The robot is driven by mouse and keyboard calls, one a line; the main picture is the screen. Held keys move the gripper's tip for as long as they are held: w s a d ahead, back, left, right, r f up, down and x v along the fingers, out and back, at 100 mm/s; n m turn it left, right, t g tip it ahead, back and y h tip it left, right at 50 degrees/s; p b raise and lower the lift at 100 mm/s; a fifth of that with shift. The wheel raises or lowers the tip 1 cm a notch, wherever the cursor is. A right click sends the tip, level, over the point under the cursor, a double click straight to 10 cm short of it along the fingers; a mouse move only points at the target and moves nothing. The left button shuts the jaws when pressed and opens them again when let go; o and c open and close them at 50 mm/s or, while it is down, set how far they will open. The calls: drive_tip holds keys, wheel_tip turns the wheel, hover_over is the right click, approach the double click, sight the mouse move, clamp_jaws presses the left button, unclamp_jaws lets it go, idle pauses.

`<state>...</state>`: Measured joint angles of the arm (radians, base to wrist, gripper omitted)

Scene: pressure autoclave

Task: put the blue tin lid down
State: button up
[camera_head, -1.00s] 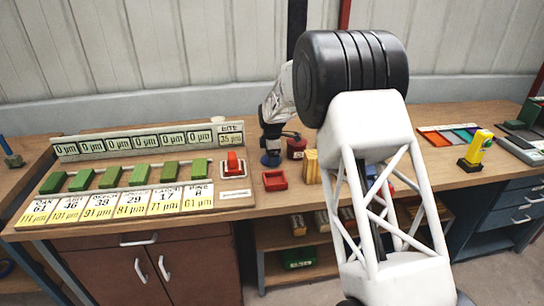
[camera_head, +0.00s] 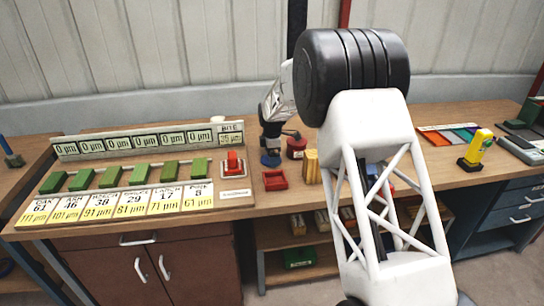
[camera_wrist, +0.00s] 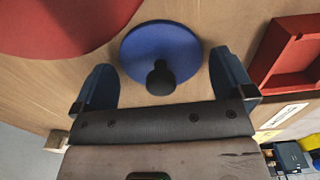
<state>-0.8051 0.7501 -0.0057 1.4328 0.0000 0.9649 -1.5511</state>
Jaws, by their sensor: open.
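The blue tin lid (camera_wrist: 181,45) is a round blue disc with a black knob (camera_wrist: 160,78) in the wrist view. It appears to lie flat on the wooden bench. In the head view, the lid (camera_head: 270,160) shows just below my gripper (camera_head: 271,145). My gripper (camera_wrist: 162,85) is open in the wrist view, with one dark blue finger on each side of the knob. Gaps show between the knob and both fingers.
A round red tin (camera_head: 296,147) stands close to the lid, and a red square tray (camera_head: 275,180) lies in front of it. A wooden block (camera_head: 311,166) stands to the right. The gauge board (camera_head: 150,142) with its green blocks fills the left side of the bench.

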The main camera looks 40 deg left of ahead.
wheel_tip(320, 180, up, 12)
drive_tip(key=shift+f, duration=0.2)
idle(0.4)
drive_tip(key=shift+d, duration=0.1)
idle(0.8)
